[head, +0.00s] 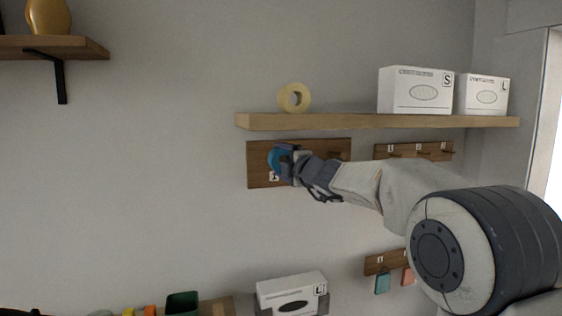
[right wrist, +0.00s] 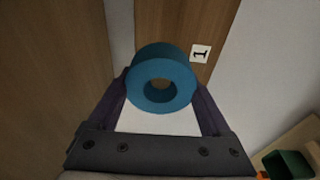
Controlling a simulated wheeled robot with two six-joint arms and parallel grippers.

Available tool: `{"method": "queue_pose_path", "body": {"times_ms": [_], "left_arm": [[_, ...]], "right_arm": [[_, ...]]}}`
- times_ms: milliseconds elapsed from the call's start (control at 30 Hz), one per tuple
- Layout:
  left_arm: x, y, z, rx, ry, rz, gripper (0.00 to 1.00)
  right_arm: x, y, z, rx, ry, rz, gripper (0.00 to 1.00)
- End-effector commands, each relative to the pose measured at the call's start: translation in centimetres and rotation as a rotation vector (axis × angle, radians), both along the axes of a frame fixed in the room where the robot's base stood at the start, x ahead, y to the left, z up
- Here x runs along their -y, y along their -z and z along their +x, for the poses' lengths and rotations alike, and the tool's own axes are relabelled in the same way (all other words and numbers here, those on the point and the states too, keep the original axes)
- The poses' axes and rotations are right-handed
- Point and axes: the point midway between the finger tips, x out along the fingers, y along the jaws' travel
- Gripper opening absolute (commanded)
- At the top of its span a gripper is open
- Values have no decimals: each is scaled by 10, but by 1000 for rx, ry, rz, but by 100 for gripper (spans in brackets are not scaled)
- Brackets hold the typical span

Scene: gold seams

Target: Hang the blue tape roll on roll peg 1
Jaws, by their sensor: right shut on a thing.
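The blue tape roll (head: 274,160) is at the left part of the wooden peg board (head: 258,178) in the head view. My right gripper (head: 287,161) is shut on it. In the right wrist view the blue tape roll (right wrist: 162,80) sits between the two fingers of my right gripper (right wrist: 161,100), its hole facing the camera. A label "1" (right wrist: 201,53) shows on the board just beyond the roll; the label also shows in the head view (head: 274,176). Roll peg 1 itself is hidden, so I cannot tell whether the roll is around it. My left gripper is not in view.
A wooden shelf (head: 350,121) juts out just above the board. It holds a cream tape roll (head: 294,97) and two white boxes (head: 416,90). A second board with several hooks (head: 413,151) is to the right. The wall left of the board is clear.

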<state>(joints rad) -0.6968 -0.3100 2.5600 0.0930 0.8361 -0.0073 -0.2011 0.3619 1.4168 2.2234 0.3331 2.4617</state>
Motion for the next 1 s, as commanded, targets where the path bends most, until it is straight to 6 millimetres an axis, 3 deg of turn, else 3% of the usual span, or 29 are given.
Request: {"method": "queue_pose_path", "body": {"times_ms": [1000], "left_arm": [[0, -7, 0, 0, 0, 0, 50]], "right_arm": [[-5, 1, 14, 0, 0, 0, 16]]}}
